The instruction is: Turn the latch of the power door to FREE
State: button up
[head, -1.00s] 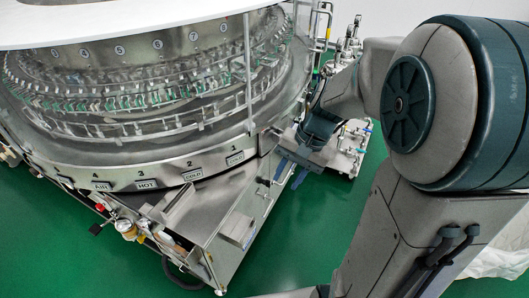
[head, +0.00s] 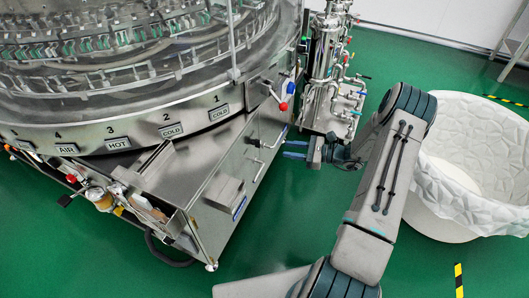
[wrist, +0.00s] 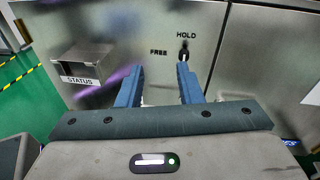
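Whether a finger touches the panel is unclear. In the head view my gripper (head: 285,149) points left at the cabinet side, and the latch cannot be made out.
A STATUS box (wrist: 84,66) juts from the panel left of the fingers. In the head view a red-knobbed lever (head: 283,106) and a bar handle (head: 257,165) stick out near my gripper. Pipework (head: 335,90) stands behind, a white bin (head: 465,165) right. Green floor lies clear in front.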

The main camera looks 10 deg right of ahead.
aim_at(256, 143)
notch_tip(256, 143, down, 5)
jog(key=d+m+t+b, duration=0.1)
jog(key=d+m+t, duration=0.2)
jog(key=b+x, duration=0.2)
jog(key=x, duration=1.2)
jog(key=shift+w+f, duration=0.35)
jog(key=shift+w, duration=0.1)
jog(key=shift+c, duration=0.3)
grip_shut()
